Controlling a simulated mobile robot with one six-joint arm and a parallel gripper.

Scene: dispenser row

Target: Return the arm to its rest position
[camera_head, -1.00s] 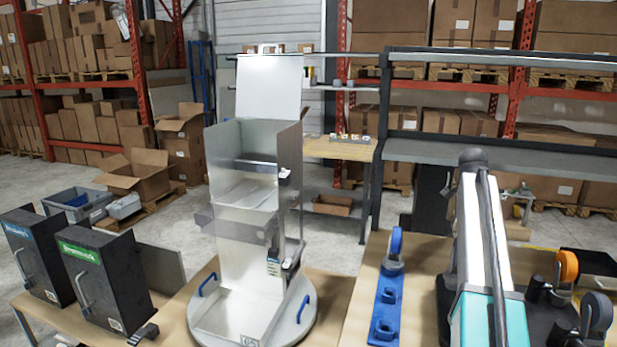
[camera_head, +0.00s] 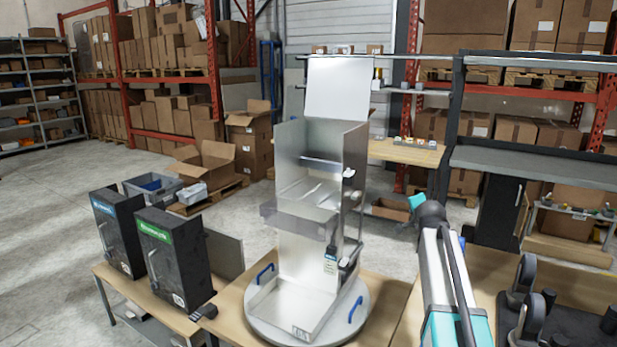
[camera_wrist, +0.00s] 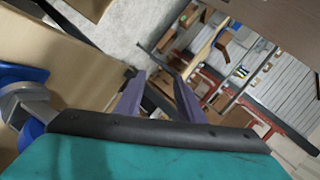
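My arm (camera_head: 452,290), white and teal, rises at the lower right of the head view; its gripper is not visible there. In the wrist view my gripper (camera_wrist: 158,78) shows two purple fingers standing apart. Nothing is visible between them, so it looks open and empty. The wrist view is tilted, with brown tabletop (camera_wrist: 60,80) at left and shelving beyond the fingers.
Two black boxes (camera_head: 172,258) (camera_head: 118,232) stand farther left.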

